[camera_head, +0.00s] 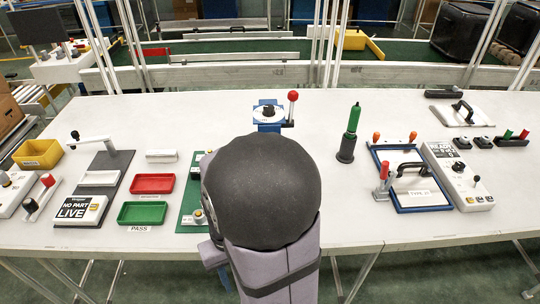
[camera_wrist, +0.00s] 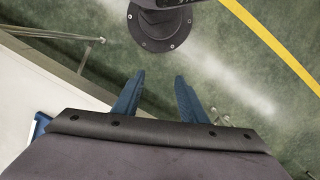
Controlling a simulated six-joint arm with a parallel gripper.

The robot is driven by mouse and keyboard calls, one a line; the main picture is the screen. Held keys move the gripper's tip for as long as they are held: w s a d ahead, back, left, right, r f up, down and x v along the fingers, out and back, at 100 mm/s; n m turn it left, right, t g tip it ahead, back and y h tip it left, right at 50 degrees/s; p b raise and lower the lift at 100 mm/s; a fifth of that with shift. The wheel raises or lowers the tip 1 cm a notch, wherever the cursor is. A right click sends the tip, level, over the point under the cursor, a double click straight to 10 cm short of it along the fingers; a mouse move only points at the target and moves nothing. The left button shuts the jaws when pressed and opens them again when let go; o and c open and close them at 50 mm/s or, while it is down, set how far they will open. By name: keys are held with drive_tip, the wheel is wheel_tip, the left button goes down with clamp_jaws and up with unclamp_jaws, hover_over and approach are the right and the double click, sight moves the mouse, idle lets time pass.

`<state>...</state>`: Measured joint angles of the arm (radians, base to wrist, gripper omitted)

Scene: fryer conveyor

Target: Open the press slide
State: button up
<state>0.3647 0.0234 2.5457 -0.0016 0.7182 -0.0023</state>
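My gripper (camera_wrist: 160,82) shows in the wrist view with its two blue fingers apart and nothing between them, over the green floor. In the head view my arm's dark round joint and grey link cover the front middle of the table and hide most of the gripper. No part is clearly marked as the press slide. A blue device (camera_head: 268,114) with a red-knobbed lever (camera_head: 292,106) stands at the back middle, partly behind my arm. At right is a blue-framed fixture (camera_head: 423,209) with a black handle (camera_head: 412,168) and a red-handled clamp (camera_head: 383,180).
On the white table (camera_head: 330,218), left, are a yellow bin (camera_head: 38,154), a red tray (camera_head: 152,183), a green tray (camera_head: 142,213) and a "NO PART LIVE" box (camera_head: 80,210). A green-and-black upright tool (camera_head: 350,134) stands right of centre. The table edge (camera_wrist: 62,75) shows in the wrist view.

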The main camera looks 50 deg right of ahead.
drive_tip(key=w+d+r+m+p, duration=0.1)
drive_tip(key=d+m+p, duration=0.1)
drive_tip(key=d, duration=0.3)
drive_tip(key=w+d+r+m+t+p, duration=0.1)
drive_tip(key=w+d+r+m+p, duration=0.1)
drive_tip(key=d, duration=0.4)
drive_tip(key=w+d+r+m+p, duration=0.1)
drive_tip(key=d+m+p, duration=0.1)
drive_tip(key=d, duration=0.4)
drive_tip(key=shift+w+r+t+y+p, duration=0.15)
drive_tip(key=shift+r+t+y+p, duration=0.2)
drive_tip(key=shift+p, duration=0.45)
drive_tip(key=shift+t+h, duration=0.65)
drive_tip(key=shift+t, duration=0.1)
drive_tip(key=w+d, duration=0.5)
drive_tip(key=shift+w+d+r, duration=0.15)
drive_tip(key=shift+d+r, duration=0.1)
drive_tip(key=shift+r, duration=0.15)
drive_tip(key=w+d+r+n+t+h, duration=0.2)
drive_tip(key=w+d+r+n, duration=0.1)
drive_tip(key=w+d, duration=0.3)
drive_tip(key=shift+d+r+n, duration=0.35)
drive_tip(key=shift+r+n, duration=0.05)
drive_tip(key=shift+r, duration=0.2)
drive_tip(key=shift+p+x, duration=0.8)
drive_tip(key=shift+x, duration=2.85)
drive_tip(key=shift+w+d, duration=0.1)
drive_tip(key=shift+d, duration=0.05)
